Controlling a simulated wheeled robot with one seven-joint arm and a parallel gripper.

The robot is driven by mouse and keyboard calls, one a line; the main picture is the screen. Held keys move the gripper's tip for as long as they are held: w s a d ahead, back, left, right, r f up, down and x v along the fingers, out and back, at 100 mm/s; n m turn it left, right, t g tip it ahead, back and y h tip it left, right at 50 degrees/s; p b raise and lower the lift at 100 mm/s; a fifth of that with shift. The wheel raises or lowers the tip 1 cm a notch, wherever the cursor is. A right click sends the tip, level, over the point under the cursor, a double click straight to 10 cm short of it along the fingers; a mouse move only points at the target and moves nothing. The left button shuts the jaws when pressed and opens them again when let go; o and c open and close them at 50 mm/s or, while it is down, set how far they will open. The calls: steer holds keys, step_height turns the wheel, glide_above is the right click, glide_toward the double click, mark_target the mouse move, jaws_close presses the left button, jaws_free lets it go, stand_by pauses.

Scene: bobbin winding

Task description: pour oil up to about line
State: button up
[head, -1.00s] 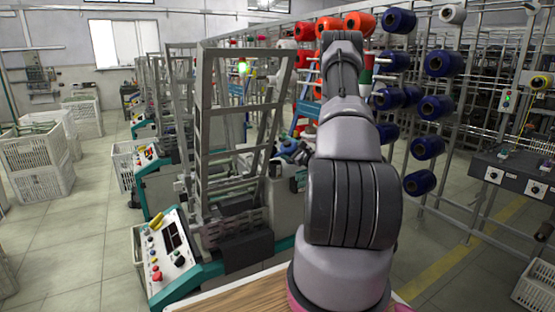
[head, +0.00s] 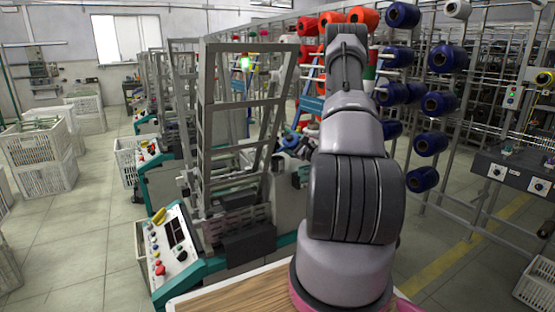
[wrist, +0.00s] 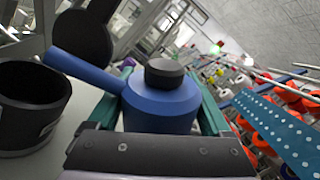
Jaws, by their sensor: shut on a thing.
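In the wrist view, my gripper (wrist: 161,108) is shut on a blue oil can (wrist: 160,112) with a dark cap (wrist: 164,73). Its teal fingers sit on either side of the can. The can's long blue spout (wrist: 85,72) points to the upper left. An open black cup-like vessel (wrist: 35,105) stands at the left, below and apart from the spout tip. A small pale mark shows on its wall; I cannot make out a fill line or any oil inside. In the head view, my arm hides most of what is at its end.
A machine frame (head: 203,130) with a control panel (head: 175,245) stands left of my arm. A rack of blue bobbins (head: 440,103) stands to the right. White crates (head: 40,160) are at the far left, with open floor between. A dark rounded part (wrist: 84,36) shows behind the spout.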

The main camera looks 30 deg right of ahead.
steer(key=shift+a+r+n, duration=0.15)
steer(key=shift+r+n, duration=0.7)
steer(key=shift+n, duration=0.35)
stand_by(2.6)
stand_by(0.4)
steer(key=shift+d+f+m, duration=0.2)
steer(key=shift+f+m, duration=0.75)
steer(key=shift+m, duration=0.65)
steer(key=m, duration=0.3)
steer(key=m+h, duration=0.1)
steer(key=shift+a+r+m+g, duration=0.2)
steer(key=shift+r+m+g, duration=0.1)
steer(key=shift+g, duration=0.1)
steer(key=shift+r, duration=0.1)
